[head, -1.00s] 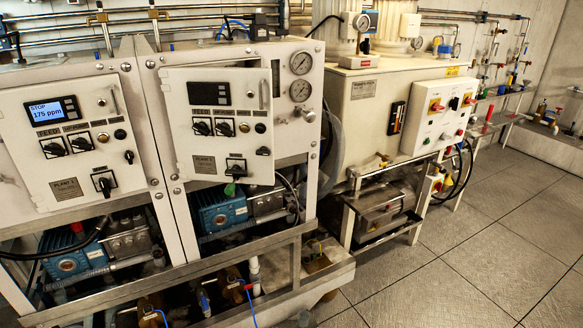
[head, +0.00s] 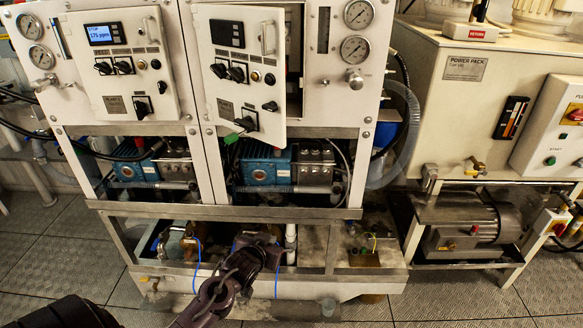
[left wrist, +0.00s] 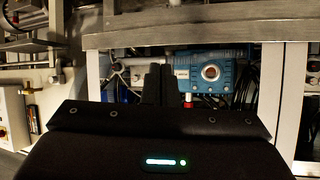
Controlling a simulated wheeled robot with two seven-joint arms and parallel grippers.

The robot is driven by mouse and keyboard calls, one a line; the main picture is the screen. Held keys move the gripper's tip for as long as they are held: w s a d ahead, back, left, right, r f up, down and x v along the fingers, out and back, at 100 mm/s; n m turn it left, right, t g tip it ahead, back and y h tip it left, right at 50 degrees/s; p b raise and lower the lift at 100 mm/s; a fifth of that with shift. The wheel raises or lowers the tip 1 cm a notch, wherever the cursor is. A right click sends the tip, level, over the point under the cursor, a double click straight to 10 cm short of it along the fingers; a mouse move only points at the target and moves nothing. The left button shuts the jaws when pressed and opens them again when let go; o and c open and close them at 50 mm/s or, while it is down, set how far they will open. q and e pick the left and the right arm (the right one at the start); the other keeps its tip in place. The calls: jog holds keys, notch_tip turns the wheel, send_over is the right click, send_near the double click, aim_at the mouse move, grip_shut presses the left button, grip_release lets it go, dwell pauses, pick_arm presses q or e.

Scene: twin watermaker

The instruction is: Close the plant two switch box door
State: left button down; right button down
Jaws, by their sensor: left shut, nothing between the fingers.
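The plant two switch box door (head: 236,75) is a white panel with a dark display, black rotary switches and a small latch handle. It stands ajar in the head view, its right edge out from the cabinet and a dark gap beside it. My left gripper (head: 260,240) is low in front of the plant's bottom frame, below the door and apart from it. In the left wrist view its dark fingers (left wrist: 163,84) are together and empty, in front of a blue pump (left wrist: 207,73). The door cannot be made out there. My right gripper is not in view.
The plant one door (head: 125,60), with a lit display, is at the left. Gauges (head: 355,48) are right of the open door. A metal frame rail (head: 230,212) runs below the pumps. The power pack (head: 470,110) stands right. Tiled floor (head: 50,240) is free at the left.

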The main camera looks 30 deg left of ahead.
pick_arm(q)
notch_tip(320, 180, up, 16)
jog(key=t+b, duration=0.1)
jog(key=t, duration=0.2)
jog(key=t+y+b, duration=0.1)
jog(key=t, duration=0.2)
send_near(285, 135)
jog(key=shift+n, duration=0.3)
jog(key=p+x, duration=0.1)
jog(key=x, duration=0.3)
jog(key=p+x, duration=0.1)
jog(key=x, duration=0.3)
jog(key=p+x, duration=0.1)
jog(key=x, duration=0.3)
jog(key=shift+a+f, duration=0.2)
jog(key=shift+f, duration=0.15)
jog(key=shift+w+a+f, duration=0.1)
jog(key=shift+w, duration=0.4)
jog(key=shift+w, duration=0.15)
